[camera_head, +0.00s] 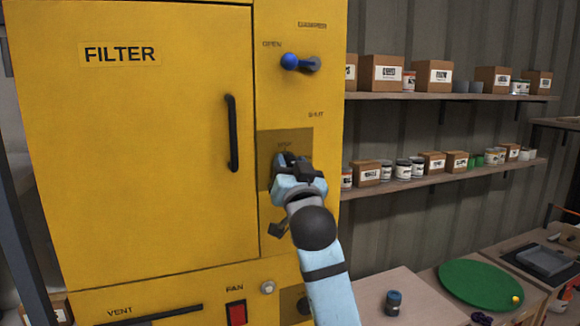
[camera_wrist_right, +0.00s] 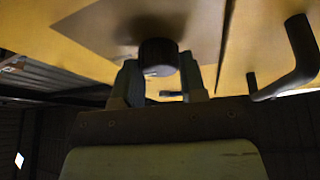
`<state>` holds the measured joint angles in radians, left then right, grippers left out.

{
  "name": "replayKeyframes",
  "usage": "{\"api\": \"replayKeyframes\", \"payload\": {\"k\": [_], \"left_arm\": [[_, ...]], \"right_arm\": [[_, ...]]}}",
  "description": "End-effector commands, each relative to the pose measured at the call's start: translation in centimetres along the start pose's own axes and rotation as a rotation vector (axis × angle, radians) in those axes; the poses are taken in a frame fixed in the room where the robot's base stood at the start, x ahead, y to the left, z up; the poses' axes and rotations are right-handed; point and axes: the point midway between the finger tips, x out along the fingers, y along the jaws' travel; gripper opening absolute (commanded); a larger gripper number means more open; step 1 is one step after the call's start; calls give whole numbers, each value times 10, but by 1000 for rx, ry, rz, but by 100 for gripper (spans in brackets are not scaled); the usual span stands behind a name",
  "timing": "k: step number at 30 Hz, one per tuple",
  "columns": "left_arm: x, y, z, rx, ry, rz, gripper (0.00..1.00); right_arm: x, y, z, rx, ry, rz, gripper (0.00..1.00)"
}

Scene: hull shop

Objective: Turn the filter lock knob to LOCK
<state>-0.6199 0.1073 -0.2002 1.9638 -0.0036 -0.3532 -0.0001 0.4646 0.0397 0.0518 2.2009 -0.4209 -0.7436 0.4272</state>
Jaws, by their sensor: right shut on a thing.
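The yellow filter cabinet (camera_head: 150,160) fills the left of the head view, with a FILTER label on its closed door. The lock knob (camera_wrist_right: 158,57) is dark and round and stands out from the cabinet face in the right wrist view. My right gripper (camera_head: 291,165) is at the darker plate (camera_head: 297,143) right of the door handle. It is shut on the knob, with one finger (camera_wrist_right: 128,82) on each side in the wrist view. The gripper hides most of the knob in the head view, so its pointer direction cannot be told. My left gripper is not in view.
A black door handle (camera_head: 232,133) is close left of my right gripper. A blue-knobbed lever (camera_head: 291,61) sits above, near OPEN. A red FAN switch (camera_head: 236,313) is below. Shelves with boxes (camera_head: 388,73) and a bench with a green disc (camera_head: 478,284) are right.

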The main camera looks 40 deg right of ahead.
Motion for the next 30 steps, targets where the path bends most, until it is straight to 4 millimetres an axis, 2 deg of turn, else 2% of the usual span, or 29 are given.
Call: {"api": "replayKeyframes", "payload": {"k": [7, 13, 30], "left_arm": [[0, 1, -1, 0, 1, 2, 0], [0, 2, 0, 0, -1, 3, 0], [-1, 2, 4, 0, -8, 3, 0]], "right_arm": [[0, 1, 0, -35, 2, -13, 15], [0, 1, 0, -132, 6, -55, 15], [1, 4, -2, -615, 32, -258, 15]]}}
